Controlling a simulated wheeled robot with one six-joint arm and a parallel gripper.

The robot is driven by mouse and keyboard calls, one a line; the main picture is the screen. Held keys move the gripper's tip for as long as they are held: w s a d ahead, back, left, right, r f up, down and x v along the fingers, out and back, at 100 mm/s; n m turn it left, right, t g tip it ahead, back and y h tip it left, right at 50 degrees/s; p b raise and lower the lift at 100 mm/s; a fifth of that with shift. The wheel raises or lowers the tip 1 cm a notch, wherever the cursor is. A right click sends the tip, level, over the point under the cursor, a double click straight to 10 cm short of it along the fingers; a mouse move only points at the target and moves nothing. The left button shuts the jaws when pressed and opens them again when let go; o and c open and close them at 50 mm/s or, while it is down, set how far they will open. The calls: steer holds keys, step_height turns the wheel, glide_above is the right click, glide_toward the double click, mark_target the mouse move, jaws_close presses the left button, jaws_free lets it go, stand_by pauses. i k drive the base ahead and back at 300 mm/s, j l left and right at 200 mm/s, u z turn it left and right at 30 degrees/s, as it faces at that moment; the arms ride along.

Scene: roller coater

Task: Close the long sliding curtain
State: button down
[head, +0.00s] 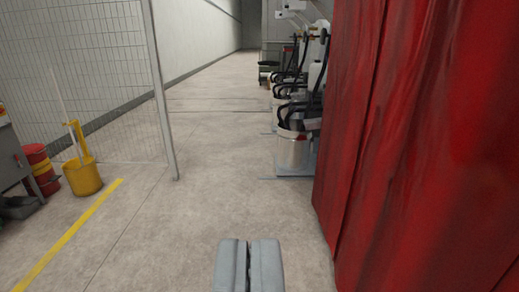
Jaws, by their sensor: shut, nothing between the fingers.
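The long red curtain (425,150) hangs in tall folds on the right side of the head view. Its left edge hangs near the middle right, and its top and right parts run out of the picture. My gripper (249,245) shows at the bottom middle, with its two grey fingers together and nothing between them. It is to the left of the curtain, with floor showing between them, and appears not to touch it.
A wire mesh fence with a post (160,90) stands on the left. A yellow mop bucket (83,177) and red drums (40,168) are at far left, by a yellow floor line (70,232). Machines with metal pails (291,150) stand behind the curtain's edge. The middle floor is clear.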

mark_target(417, 172)
steer(key=i, duration=1.65)
steer(key=j+u, duration=0.05)
steer(key=j, duration=0.05)
